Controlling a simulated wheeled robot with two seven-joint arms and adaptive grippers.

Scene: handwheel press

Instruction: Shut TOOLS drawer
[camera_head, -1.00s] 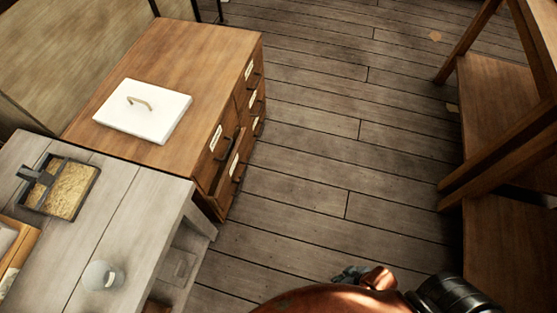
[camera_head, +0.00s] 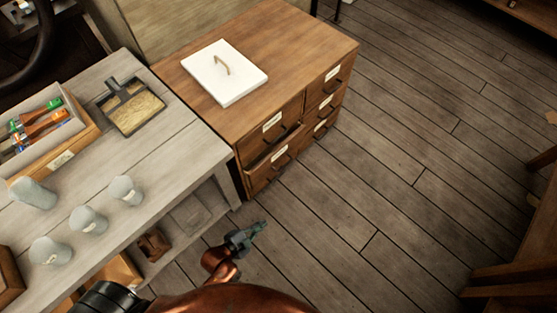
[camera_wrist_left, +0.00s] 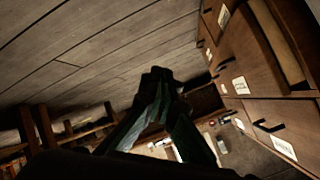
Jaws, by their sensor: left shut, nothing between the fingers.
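The wooden drawer cabinet (camera_head: 300,45) stands at upper centre in the head view. Its front has several drawers with pale labels and dark handles; I cannot read which says TOOLS. One drawer (camera_head: 268,158) on the cabinet's near side stands partly out, with a gap above its front. In the left wrist view the cabinet front (camera_wrist_left: 235,60) fills the right side, and an open drawer edge shows at upper right. My left gripper (camera_head: 262,226) is shut and empty, over the floor in front of the cabinet, apart from the drawers. It also shows in the wrist view (camera_wrist_left: 158,75). My right gripper is not in view.
A grey workbench (camera_head: 170,160) adjoins the cabinet on the left, with pale jars, a tool box (camera_head: 80,145) and a dustpan-like tray (camera_head: 132,106). A white lid-like slab (camera_head: 225,82) lies on the cabinet. Wooden furniture (camera_head: 520,280) stands at lower right. The floor between is clear.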

